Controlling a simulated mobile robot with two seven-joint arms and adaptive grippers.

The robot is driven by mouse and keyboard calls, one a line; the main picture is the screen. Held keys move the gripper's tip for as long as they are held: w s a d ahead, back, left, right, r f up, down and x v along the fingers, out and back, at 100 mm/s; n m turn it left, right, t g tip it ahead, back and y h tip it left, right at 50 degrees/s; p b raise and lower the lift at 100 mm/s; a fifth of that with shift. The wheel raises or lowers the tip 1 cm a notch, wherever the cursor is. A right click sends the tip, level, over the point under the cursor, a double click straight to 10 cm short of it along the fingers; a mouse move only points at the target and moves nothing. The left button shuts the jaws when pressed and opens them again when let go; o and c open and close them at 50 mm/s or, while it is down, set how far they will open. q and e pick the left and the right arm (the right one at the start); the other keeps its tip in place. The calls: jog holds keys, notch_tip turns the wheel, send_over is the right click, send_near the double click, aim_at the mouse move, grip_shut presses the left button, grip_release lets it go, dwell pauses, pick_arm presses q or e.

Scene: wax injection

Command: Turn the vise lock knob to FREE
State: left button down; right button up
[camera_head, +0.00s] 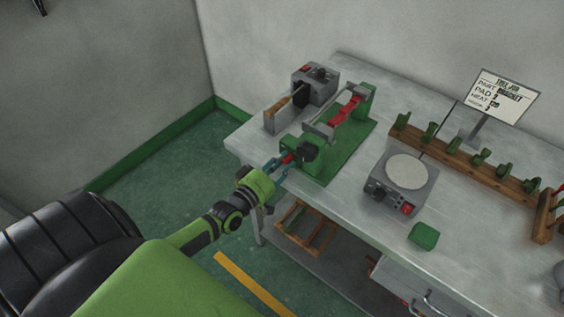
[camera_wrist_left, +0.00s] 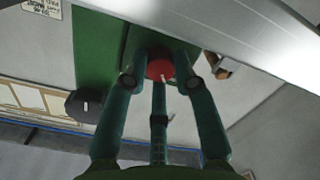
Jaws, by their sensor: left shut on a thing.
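The green vise (camera_head: 335,135) stands on the bench, with red jaw pieces and a grey bar on top. A small red knob (camera_head: 288,158) is on its near end, and a black knob (camera_head: 306,151) sits just right of it. My left gripper (camera_head: 281,164) reaches the vise from the front left, its fingers shut on the red knob. In the left wrist view the red knob (camera_wrist_left: 160,69), with a small white mark, shows between the fingertips. The black knob (camera_wrist_left: 85,105) with a white mark is to the left. No FREE label is readable. My right gripper is not in view.
A round-topped heater (camera_head: 405,172), a green block (camera_head: 424,235) and a wooden rack (camera_head: 470,160) with green pieces are to the right. A sign (camera_head: 503,97) stands behind the rack.

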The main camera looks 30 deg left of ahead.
pick_arm(q)
jog(key=shift+f+n, duration=0.1)
jog(key=shift+n, duration=0.8)
jog(key=c, duration=1.3)
grip_release()
jog(key=shift+o, duration=0.2)
jog(key=s+a, duration=0.1)
jog(key=s, duration=1.1)
jog(key=shift+r, duration=0.4)
